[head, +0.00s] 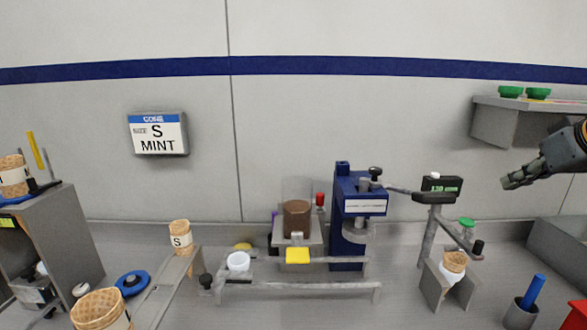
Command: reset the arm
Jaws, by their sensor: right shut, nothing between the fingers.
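My right gripper (519,180) is at the right side of the head view, raised in front of the wall and below the wall shelf. Its fingers are shut and empty, pointing left and slightly down. It touches nothing. My left gripper is out of view.
A grey shelf (492,125) with green bowls (511,91) is above my right gripper. A scale post with a display (441,185) and a blue press (346,215) stand to its left. Below are a holder with a cone (455,263) and a cup with a blue handle (532,292).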

